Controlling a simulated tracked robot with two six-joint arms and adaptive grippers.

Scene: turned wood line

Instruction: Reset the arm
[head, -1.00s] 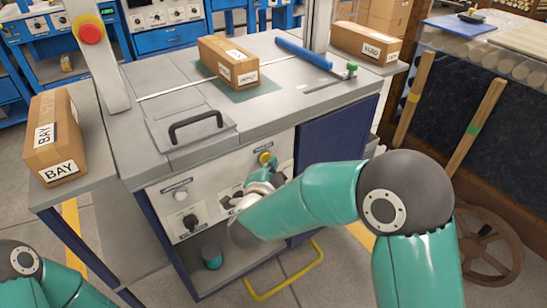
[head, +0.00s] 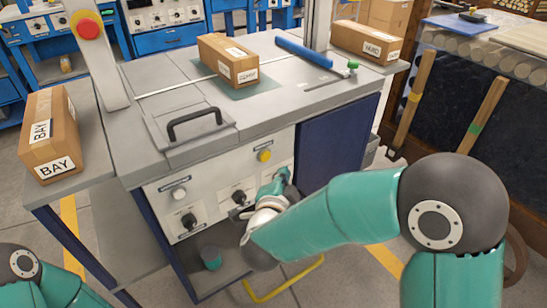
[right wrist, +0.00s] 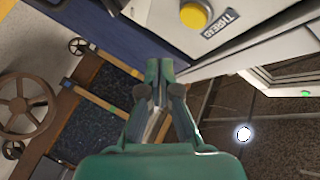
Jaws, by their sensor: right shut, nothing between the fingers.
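My right gripper (head: 283,176) is shut and empty in the head view. It is in front of the right part of the control panel (head: 210,192), below and right of the yellow button (head: 264,155). In the right wrist view its two teal fingertips (right wrist: 158,72) meet, with nothing between them. The yellow button also shows there (right wrist: 194,16), above and right of the fingertips and apart from them. Whether the fingers touch the panel I cannot tell. My left arm shows only at the lower left of the head view; its gripper is out of view.
The panel has a white button (head: 179,194) and black knobs (head: 239,197). On the grey worktop (head: 295,95) are a lid with a black handle (head: 195,123) and a carton (head: 226,60). A yellow floor rail (head: 285,283) lies below.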

